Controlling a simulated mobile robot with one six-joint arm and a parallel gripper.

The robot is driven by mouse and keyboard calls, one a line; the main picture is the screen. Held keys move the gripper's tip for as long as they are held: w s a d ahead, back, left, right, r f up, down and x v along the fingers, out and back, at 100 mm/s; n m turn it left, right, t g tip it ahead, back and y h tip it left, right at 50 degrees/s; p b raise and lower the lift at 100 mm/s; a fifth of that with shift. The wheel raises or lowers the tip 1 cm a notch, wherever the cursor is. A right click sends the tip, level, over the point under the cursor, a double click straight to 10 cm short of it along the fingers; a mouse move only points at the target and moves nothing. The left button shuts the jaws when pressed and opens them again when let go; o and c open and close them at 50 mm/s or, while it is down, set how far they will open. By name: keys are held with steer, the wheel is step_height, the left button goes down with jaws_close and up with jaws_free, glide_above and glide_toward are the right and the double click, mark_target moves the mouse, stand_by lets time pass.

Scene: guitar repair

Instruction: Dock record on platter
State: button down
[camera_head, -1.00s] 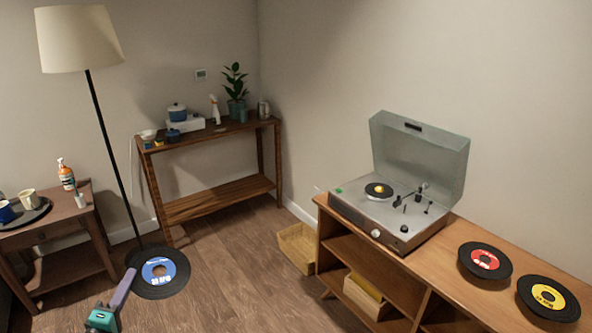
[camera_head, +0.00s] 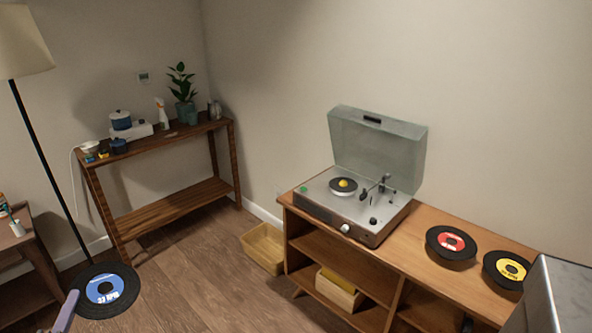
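The black record with a blue label reading "33 RPM" (camera_head: 104,291) is at the lower left, held off the floor. My gripper (camera_head: 74,298) is shut on its left edge; only a purple finger shows, and the rest is cut off by the frame edge. The record player (camera_head: 345,213) stands on the wooden cabinet with its clear lid (camera_head: 377,150) raised. Its platter (camera_head: 343,187) shows as a small dark disc with a yellow centre. The tonearm (camera_head: 378,186) is to the right of the platter. The held record is well apart from the player.
A red-label record (camera_head: 450,243) and a yellow-label record (camera_head: 510,270) lie on the cabinet (camera_head: 395,258) right of the player. A grey slab-like block (camera_head: 562,295) fills the lower right corner. A wooden box (camera_head: 264,248) sits on the floor beside the cabinet. Open floor lies between.

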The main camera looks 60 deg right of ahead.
mark_target(108, 267)
steer(key=shift+d, duration=0.1)
